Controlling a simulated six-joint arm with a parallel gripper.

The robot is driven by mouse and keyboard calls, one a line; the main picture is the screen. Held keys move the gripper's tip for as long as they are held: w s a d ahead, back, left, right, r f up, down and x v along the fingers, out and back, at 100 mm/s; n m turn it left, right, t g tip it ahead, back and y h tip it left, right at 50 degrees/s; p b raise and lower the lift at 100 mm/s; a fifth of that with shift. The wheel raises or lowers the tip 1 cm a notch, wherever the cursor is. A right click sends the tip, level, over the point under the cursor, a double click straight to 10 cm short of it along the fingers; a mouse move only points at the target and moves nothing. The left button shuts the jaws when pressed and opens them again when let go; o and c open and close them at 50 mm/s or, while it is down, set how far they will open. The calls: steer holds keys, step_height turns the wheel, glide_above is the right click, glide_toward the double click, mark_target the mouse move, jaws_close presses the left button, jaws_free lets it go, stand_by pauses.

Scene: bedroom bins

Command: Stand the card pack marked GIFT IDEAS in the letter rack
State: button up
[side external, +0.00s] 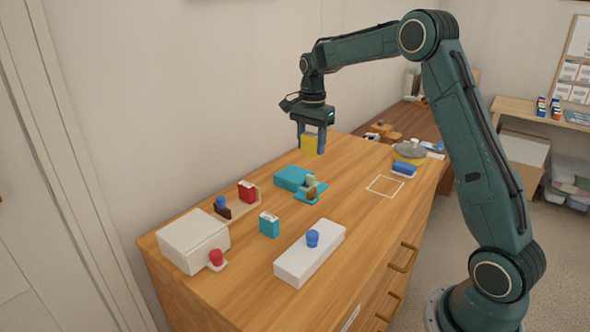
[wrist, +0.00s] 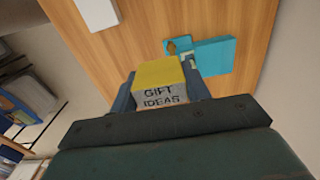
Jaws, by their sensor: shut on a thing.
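The card pack marked GIFT IDEAS (wrist: 160,85) is yellow with a grey lettered face. It is held between the fingers of my gripper (side external: 312,147), and its yellow side (side external: 311,144) shows in the side view, above the far part of the wooden dresser top near the wall. A tan wooden holder (side external: 239,209), which looks like the letter rack, stands near the wall at left. A red pack (side external: 247,192) and a dark block with a blue knob (side external: 222,208) are at it. My gripper is well to the right of this holder.
A teal box with an open tray (side external: 293,178) lies between my gripper and the holder. A teal pack (side external: 269,225) stands nearby. A white box (side external: 193,240) and a white slab with a blue knob (side external: 310,254) are in front. A white square outline (side external: 385,186) is empty.

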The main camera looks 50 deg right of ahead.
steer(key=w+a+f, duration=0.4)
steer(key=w+a, duration=0.2)
steer(key=w, duration=0.4)
glide_above(236, 207)
step_height(236, 207, down, 5)
steer(key=shift+s+f, duration=0.1)
steer(key=shift+f, duration=3.95)
steer(key=shift+f, duration=0.1)
steer(key=o, duration=1)
step_height(236, 207, up, 12)
